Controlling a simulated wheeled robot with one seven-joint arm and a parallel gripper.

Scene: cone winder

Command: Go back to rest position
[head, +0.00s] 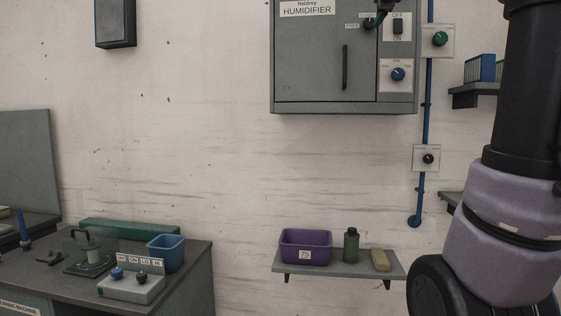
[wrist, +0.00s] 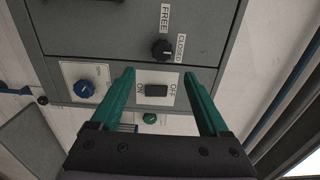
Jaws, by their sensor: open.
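My gripper (wrist: 160,75) shows in the wrist view with two green fingers apart and nothing between their tips. It faces the front of the grey humidifier cabinet (head: 310,60). The black FREE/CLOSED knob (wrist: 163,50) lies just beyond the fingertips, with the OFF/ON rocker switch (wrist: 157,90) seen between the fingers. The blue dial (wrist: 84,89) is left of the fingers in that view. In the head view, my arm fills the right side and a dark part at the top edge partly covers the knob area.
Below the cabinet, a wall shelf (head: 340,268) holds a purple bin (head: 306,247), a green bottle (head: 351,246) and a tan block (head: 381,260). A blue pipe (head: 427,110) with switch boxes runs beside the cabinet. A workbench (head: 190,270) stands at left. The wall between is bare.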

